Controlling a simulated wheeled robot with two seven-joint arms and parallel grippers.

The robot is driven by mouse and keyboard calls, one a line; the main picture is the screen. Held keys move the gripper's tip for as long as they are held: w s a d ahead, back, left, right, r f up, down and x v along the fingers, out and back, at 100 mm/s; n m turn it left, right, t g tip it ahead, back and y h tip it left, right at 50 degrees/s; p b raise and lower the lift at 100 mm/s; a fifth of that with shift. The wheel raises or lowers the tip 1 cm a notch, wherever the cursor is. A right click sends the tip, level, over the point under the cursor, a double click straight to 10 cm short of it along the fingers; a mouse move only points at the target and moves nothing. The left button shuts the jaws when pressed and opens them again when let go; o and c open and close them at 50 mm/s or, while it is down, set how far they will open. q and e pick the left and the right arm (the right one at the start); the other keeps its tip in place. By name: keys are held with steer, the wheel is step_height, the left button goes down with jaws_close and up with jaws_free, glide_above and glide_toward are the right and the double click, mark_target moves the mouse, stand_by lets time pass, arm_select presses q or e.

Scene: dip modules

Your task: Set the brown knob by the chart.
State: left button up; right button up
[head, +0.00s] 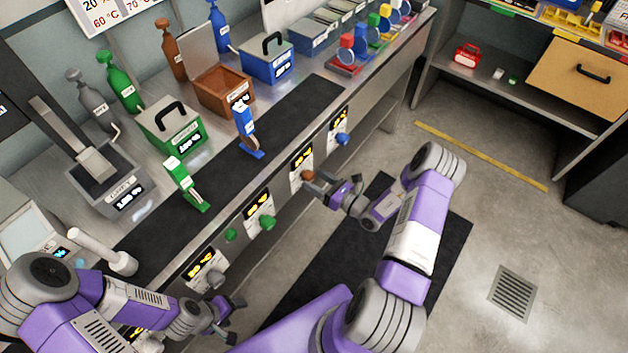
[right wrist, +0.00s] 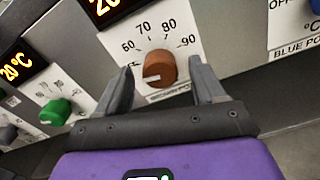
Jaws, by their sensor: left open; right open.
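The brown knob (head: 307,176) is on a white dial panel on the bench front. In the right wrist view the brown knob (right wrist: 162,66) has a white pointer mark facing left, below the 60; 60, 70, 80 and 90 are readable around it. My right gripper (head: 322,186) is open in front of it; in the right wrist view its fingers (right wrist: 161,80) stand on either side of the knob, apart from it. The chart (head: 108,12) hangs on the wall at top left, partly cut off, with 60 °C and 70 °C readable. My left gripper (head: 230,318) is open and empty, low near the bench front.
Grey (head: 213,279), green (head: 267,222) and blue (head: 341,139) knobs sit along the same bench front. A brown open box (head: 225,92), a green lidded box (head: 172,127) and a blue one (head: 266,60) stand on the bench. The floor at right is clear.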

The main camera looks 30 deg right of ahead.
steer(key=shift+x, duration=0.75)
steer(key=c, duration=1.1)
steer(key=shift+o, duration=0.2)
